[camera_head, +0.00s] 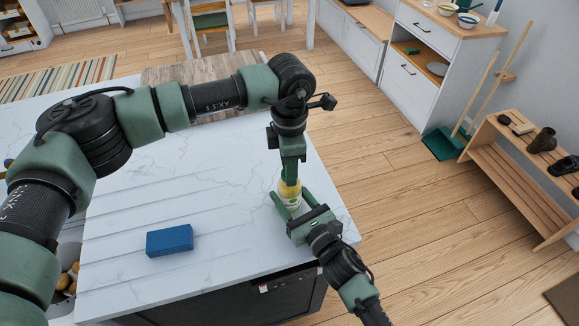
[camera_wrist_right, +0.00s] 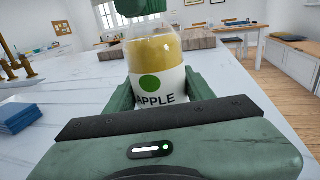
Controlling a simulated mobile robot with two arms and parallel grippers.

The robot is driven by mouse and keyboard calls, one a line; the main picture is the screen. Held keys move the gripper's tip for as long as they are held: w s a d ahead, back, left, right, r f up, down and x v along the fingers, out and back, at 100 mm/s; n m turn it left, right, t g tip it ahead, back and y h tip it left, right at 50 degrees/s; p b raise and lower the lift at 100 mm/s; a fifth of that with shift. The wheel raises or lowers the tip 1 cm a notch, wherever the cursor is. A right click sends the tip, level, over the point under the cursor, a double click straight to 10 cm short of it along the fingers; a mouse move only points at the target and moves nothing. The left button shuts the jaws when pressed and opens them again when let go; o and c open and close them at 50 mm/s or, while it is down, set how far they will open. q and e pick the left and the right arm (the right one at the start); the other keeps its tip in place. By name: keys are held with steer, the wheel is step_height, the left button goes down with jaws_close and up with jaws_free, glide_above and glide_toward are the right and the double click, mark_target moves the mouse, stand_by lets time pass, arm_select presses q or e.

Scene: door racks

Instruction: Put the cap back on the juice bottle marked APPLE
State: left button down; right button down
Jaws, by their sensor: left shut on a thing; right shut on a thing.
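The juice bottle (camera_head: 293,204) stands upright near the right end of the white marble counter. In the right wrist view the bottle (camera_wrist_right: 157,75) shows yellow juice, a white label, a green dot and the word APPLE. My right gripper (camera_head: 291,206) is shut around the bottle's lower body, one finger on each side. My left gripper (camera_head: 290,180) points down right over the bottle's top, and it also shows at the top of the right wrist view (camera_wrist_right: 138,8). It is shut on the cap, which its fingers hide. Whether cap and bottle neck touch cannot be told.
A blue block (camera_head: 169,240) lies on the counter (camera_head: 220,190) left of the bottle. A brass-coloured tap (camera_wrist_right: 14,60) stands at the left in the right wrist view. The counter between block and bottle is clear. The counter's right edge is close to the bottle.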

arm_select(q)
steer(key=c, duration=1)
jaws_free()
steer(key=shift+r, duration=2.3)
step_height(320, 180, up, 2)
steer(key=n, duration=0.3)
steer(key=r+n, duration=0.1)
steer(key=n, duration=0.2)
steer(key=shift+r, duration=0.2)
